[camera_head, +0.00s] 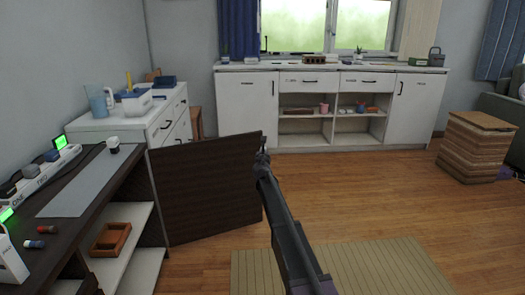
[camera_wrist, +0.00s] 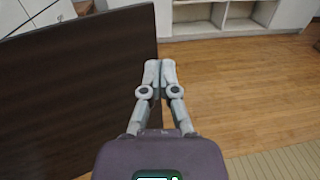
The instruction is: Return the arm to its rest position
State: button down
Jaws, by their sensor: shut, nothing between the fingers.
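My arm reaches forward from the bottom of the head view. My gripper (camera_head: 262,150) is at its far end, beside the right edge of a dark open cabinet door (camera_head: 205,188). In the wrist view my gripper (camera_wrist: 160,68) has its two fingertips together with nothing between them. The dark door (camera_wrist: 75,90) fills the left of that view, and the fingertips overlap its right edge in the picture. I cannot tell whether they touch it.
A dark desk (camera_head: 125,170) with open shelves holds a brown tray (camera_head: 110,240) at left. A white sideboard (camera_head: 245,105) stands along the back wall. A woven box (camera_head: 475,150) is at right. Wooden floor (camera_head: 380,195) is clear; a beige mat (camera_head: 400,270) lies in front.

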jog(key=s+d+f+m+g+h, duration=0.2)
jog(key=s+d+f+m+g, duration=0.15)
jog(key=s+m, duration=0.45)
jog(key=s+d+f+m+g+h+p, duration=0.1)
jog(key=s+d+f+m+g, duration=0.2)
jog(key=s+d+m, duration=0.45)
jog(key=s+d+f+m+g+h, duration=0.25)
jog(key=s+m, duration=0.35)
jog(key=s, duration=0.4)
jog(key=s+a+f+m+g+y, duration=0.2)
jog(key=s+f+m+g+y, duration=0.15)
jog(key=s, duration=0.65)
jog(key=s+a+f+m+g+y+p, duration=0.1)
jog(key=s+a+f+m+g+y, duration=0.3)
jog(key=s, duration=0.6)
jog(key=s+a+m+g, duration=0.1)
jog(key=s+m+g, duration=0.1)
jog(key=s+m, duration=0.6)
notch_tip(320, 180, up, 38)
jog(key=s+n+p, duration=0.1)
jog(key=n+p, duration=0.1)
jog(key=p, duration=3.6)
jog(key=shift+s+d+t, duration=0.25)
jog(key=shift+s+t, duration=0.05)
jog(key=shift+t, duration=0.05)
jog(key=shift+f, duration=0.15)
